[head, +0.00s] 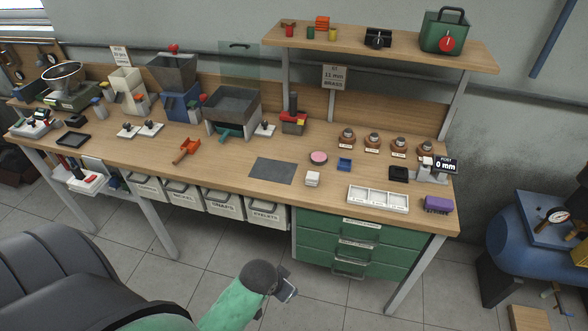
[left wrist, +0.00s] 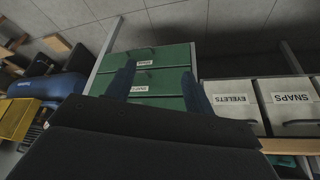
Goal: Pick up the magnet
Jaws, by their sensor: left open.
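No object here is labelled as the magnet, and I cannot tell for sure which one it is. Small candidates on the workbench (head: 225,170) include a pink round disc (head: 318,157), a purple block (head: 438,204) and a small white block (head: 312,178). My left gripper (head: 287,290) is low in front of the bench, over the floor and apart from everything on the top. In the left wrist view its two fingers (left wrist: 158,88) are spread and empty, with the green drawers behind them. My right gripper is not in view.
The bench front has green drawers (head: 355,247) and labelled bins (head: 222,204). A white divided tray (head: 378,199), grey mat (head: 273,171) and blue box (head: 344,164) lie on top. A shelf (head: 390,47) overhangs the back right. A blue compressor (head: 540,245) stands right of the bench.

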